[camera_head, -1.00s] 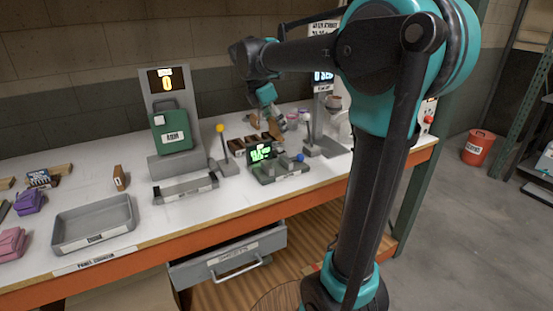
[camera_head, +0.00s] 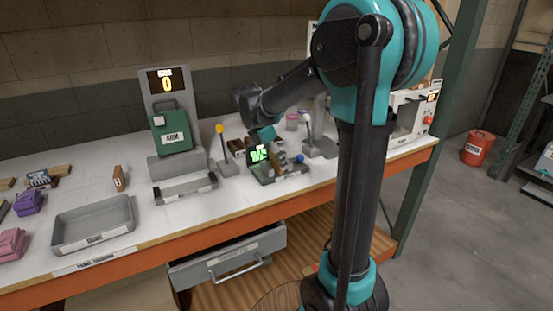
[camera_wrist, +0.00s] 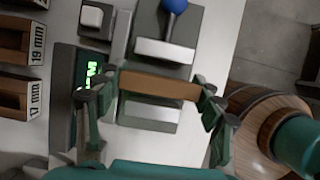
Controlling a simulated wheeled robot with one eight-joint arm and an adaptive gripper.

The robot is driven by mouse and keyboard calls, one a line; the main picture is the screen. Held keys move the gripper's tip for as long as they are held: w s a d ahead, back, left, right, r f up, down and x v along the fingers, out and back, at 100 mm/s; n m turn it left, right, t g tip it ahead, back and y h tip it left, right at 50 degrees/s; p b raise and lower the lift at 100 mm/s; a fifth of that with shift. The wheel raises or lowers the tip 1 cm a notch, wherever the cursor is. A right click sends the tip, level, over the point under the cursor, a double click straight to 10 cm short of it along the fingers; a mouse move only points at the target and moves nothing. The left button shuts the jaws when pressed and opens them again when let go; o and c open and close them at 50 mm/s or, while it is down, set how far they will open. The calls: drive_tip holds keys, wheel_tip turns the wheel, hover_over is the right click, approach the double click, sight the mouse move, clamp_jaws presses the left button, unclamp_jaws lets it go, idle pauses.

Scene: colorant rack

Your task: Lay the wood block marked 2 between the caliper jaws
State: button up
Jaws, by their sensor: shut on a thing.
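My gripper (camera_wrist: 152,100) is shut on a brown wood block (camera_wrist: 160,86), with one finger at each end. In the wrist view the block hangs over the caliper, between its two pale grey jaws (camera_wrist: 165,51); the other jaw (camera_wrist: 150,113) lies below it in the picture. I cannot tell whether the block touches the caliper bed. Its number is not visible. In the head view my gripper (camera_head: 263,136) is just over the caliper, behind its green-lit display (camera_head: 258,154). The caliper's blue knob (camera_head: 299,158) is to the right.
A rack with brown slots (camera_wrist: 14,95), labelled 19 mm and 17 mm, stands left of the caliper in the wrist view. A yellow-knobbed lever (camera_head: 220,129), a scale with a green can (camera_head: 172,132) and a grey tray (camera_head: 70,246) stand left. A drawer (camera_head: 230,262) hangs open below.

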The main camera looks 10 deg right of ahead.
drive_tip(key=o, duration=1.2)
drive_tip(key=shift+f, duration=0.1)
drive_tip(key=shift+o, duration=0.2)
drive_tip(key=v, duration=1.2)
